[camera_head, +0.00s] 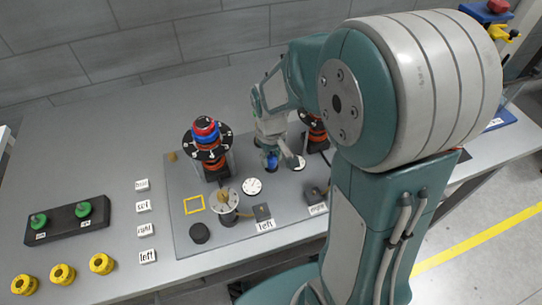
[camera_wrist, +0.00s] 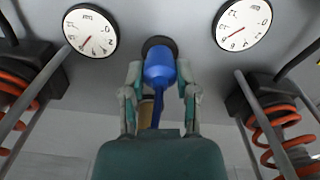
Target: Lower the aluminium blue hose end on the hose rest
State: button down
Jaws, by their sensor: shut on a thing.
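The blue hose end (camera_wrist: 160,66) is between the two fingers of my gripper (camera_wrist: 162,88) in the wrist view, with a blue hose trailing back toward the palm. My gripper is shut on it. A dark round piece (camera_wrist: 158,42), which looks like the hose rest, shows right beyond the hose end's tip and is partly covered by it. I cannot tell whether they touch. In the head view my gripper (camera_head: 270,146) points down over the grey plate, and the blue hose end (camera_head: 271,160) shows small below it, between two white dial gauges.
The left gauge (camera_head: 252,186) and right gauge (camera_head: 298,163) flank the hose end closely. A spring strut with red and blue rings (camera_head: 207,130) stands to the left, another (camera_head: 316,132) to the right. A black block with green knobs (camera_head: 66,218) and yellow rings (camera_head: 63,274) lie far left.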

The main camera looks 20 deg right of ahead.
jog(key=shift+f, duration=0.15)
jog(key=shift+c, duration=1.5)
grip_release()
jog(key=shift+r, duration=3.55)
jog(key=s+r+m+t, duration=0.2)
jog(key=s+r+t, duration=0.3)
jog(key=s+r, duration=0.5)
jog(key=s, duration=0.4)
jog(key=shift+r+m+t, duration=0.25)
jog(key=shift+m+t, duration=0.05)
